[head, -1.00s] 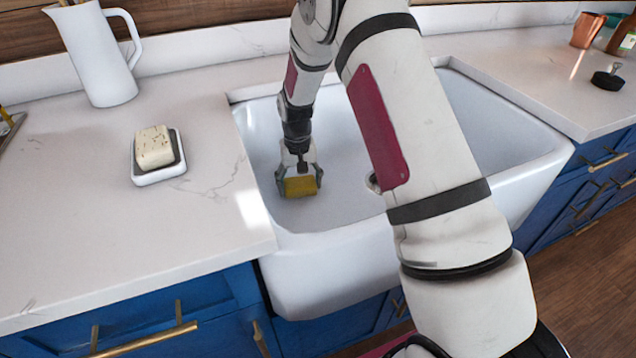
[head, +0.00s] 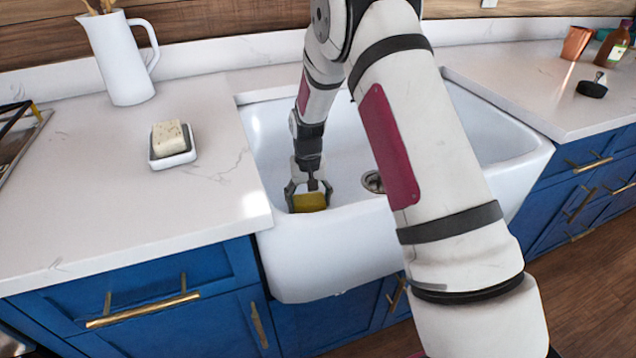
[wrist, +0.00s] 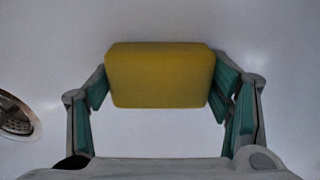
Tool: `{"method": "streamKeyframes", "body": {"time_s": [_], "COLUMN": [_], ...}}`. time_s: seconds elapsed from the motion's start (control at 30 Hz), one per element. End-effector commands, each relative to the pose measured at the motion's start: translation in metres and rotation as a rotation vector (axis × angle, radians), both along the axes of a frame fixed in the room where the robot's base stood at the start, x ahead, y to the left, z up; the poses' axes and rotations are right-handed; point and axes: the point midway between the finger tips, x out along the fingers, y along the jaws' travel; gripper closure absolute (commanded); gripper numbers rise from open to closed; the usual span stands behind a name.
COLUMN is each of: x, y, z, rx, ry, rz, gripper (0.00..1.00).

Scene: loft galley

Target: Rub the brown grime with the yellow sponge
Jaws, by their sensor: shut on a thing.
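The yellow sponge (head: 310,202) is between the fingers of my gripper (head: 309,198), low inside the white sink (head: 400,240) near its front wall. In the wrist view the sponge (wrist: 160,75) is a rounded block gripped at both ends by the green-padded fingers of my gripper (wrist: 162,88). White sink surface shows around it. I cannot tell whether the sponge touches the sink floor. No brown grime shows in either view; my arm hides part of the sink, and the sponge covers the patch behind it.
The drain (head: 373,182) lies right of my gripper; it also shows in the wrist view (wrist: 16,117). A soap bar (head: 169,137) on a dish (head: 172,160) and a white pitcher (head: 120,60) stand on the left counter. A copper cup (head: 577,43), brown bottle (head: 613,46) and black stopper (head: 592,88) stand at right.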

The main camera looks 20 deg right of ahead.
Motion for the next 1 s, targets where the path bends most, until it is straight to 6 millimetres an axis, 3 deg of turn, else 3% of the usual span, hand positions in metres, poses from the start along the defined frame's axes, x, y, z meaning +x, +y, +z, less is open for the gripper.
{"method": "streamKeyframes", "body": {"time_s": [0.13,0.2,0.7,1.0], "x": [-0.003,-0.003,-0.012,-0.014], "y": [-0.001,-0.001,-0.003,-0.004], "z": [0.005,0.026,0.069,0.082], "rx": [0.000,0.000,0.000,0.000], "ry": [0.002,-0.003,0.000,-0.001], "rz": [0.000,0.000,0.000,0.000], "gripper": [0.54,0.54,0.54,0.54]}}
